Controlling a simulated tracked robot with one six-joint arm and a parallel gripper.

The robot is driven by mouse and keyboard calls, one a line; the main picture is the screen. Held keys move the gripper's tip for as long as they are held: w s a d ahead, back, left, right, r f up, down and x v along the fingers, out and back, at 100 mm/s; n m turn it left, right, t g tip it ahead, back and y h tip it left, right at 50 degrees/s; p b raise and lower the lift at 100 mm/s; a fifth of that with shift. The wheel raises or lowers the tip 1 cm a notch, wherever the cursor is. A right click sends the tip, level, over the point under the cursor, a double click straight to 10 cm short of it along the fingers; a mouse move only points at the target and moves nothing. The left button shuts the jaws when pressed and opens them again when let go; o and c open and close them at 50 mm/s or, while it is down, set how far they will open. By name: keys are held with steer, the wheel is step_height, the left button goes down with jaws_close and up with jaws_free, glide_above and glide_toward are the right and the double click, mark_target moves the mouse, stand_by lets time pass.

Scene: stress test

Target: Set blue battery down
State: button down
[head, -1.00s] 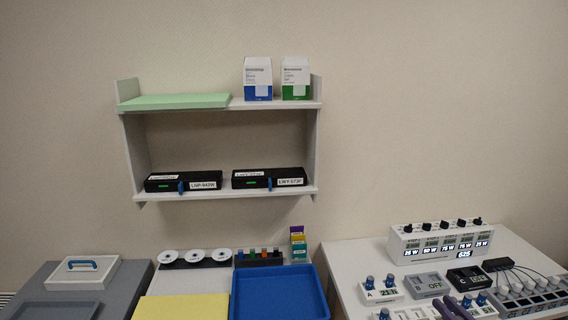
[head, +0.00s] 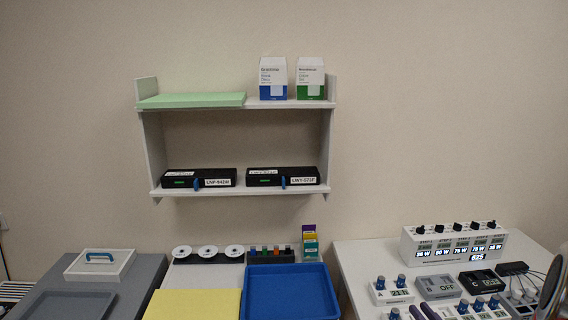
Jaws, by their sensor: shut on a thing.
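My gripper is not clearly in view; only a grey and brown curved part, probably of my arm, shows at the right edge. No blue battery can be picked out for certain. Small blue-topped cylinders (head: 402,281) stand on the white unit marked A (head: 391,296) on the right table. More blue-topped cylinders (head: 478,303) stand near that table's front. A black rack (head: 270,256) on the middle table holds small coloured cylinders, too small to name. What my gripper holds is hidden.
A white meter box (head: 453,243) stands at the back of the right table (head: 385,252), with grey unit B (head: 436,287) and black unit C (head: 475,281) before it. An empty blue tray (head: 290,290) and yellow sheet (head: 195,304) lie left. A wall shelf (head: 240,191) hangs above.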

steer(key=a+f, duration=0.1)
steer(key=a, duration=0.3)
steer(key=w+a+f+n+y, duration=0.1)
steer(key=a+f, duration=0.1)
steer(key=a, duration=0.2)
steer(key=w+a+f+y, duration=0.1)
steer(key=a+f, duration=0.1)
steer(key=a, duration=0.2)
steer(key=shift+w+f+n+g, duration=0.15)
steer(key=shift+n+g, duration=0.15)
steer(key=a+f+n+g+y, duration=0.1)
steer(key=a+f+n+y, duration=0.1)
steer(key=a, duration=0.8)
steer(key=shift+a+f+y, duration=0.3)
steer(key=shift+f+y, duration=0.45)
steer(key=shift+y, duration=0.05)
